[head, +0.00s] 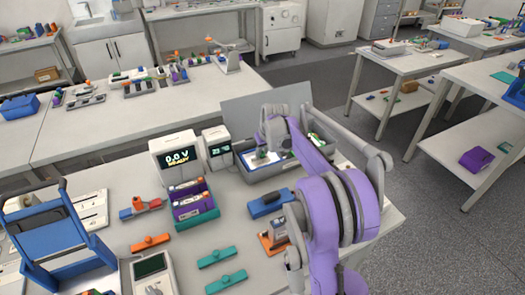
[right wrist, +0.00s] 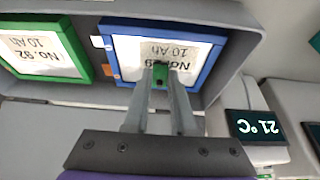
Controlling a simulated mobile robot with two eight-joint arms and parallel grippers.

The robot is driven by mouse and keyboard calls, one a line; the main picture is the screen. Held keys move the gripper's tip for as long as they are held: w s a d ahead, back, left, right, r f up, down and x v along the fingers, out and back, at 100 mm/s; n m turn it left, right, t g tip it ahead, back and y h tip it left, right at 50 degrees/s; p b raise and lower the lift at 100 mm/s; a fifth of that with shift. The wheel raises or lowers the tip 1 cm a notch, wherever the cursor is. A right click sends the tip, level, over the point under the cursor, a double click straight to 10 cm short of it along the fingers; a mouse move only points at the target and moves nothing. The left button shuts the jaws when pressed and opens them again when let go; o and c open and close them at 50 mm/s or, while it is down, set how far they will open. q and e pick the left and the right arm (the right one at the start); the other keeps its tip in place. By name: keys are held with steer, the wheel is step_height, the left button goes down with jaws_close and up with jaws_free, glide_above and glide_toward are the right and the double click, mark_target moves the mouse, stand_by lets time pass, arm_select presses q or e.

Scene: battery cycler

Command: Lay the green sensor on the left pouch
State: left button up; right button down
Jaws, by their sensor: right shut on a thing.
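The green sensor (right wrist: 160,74) is a small green block between my right fingertips; it also shows small in the head view (head: 262,153). My right gripper (right wrist: 161,84) is shut on it, and in the head view the gripper (head: 263,150) is over the grey tray. The left pouch (head: 248,160) has a blue frame and a white label; in the right wrist view it (right wrist: 125,42) lies behind the sensor, its label upside down and partly covered by the fingers. I cannot tell whether sensor and pouch touch. My left gripper is out of view.
A green-framed pouch (right wrist: 40,55) marked No. 92 lies beside the blue-framed one in the grey tray (head: 270,172), which has a raised lid (head: 262,104). A meter reading 21 °C (head: 217,147) and a 0.0 V cycler (head: 177,157) stand left. Green bars (head: 217,257) lie in front.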

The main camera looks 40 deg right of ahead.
steer(key=shift+f, duration=0.35)
steer(key=c, duration=0.7)
jaws_free()
steer(key=shift+o, duration=0.2)
steer(key=shift+r, duration=0.1)
steer(key=v, duration=1)
steer(key=shift+s+r, duration=0.2)
steer(key=shift+r, duration=0.1)
steer(key=shift+a, duration=0.1)
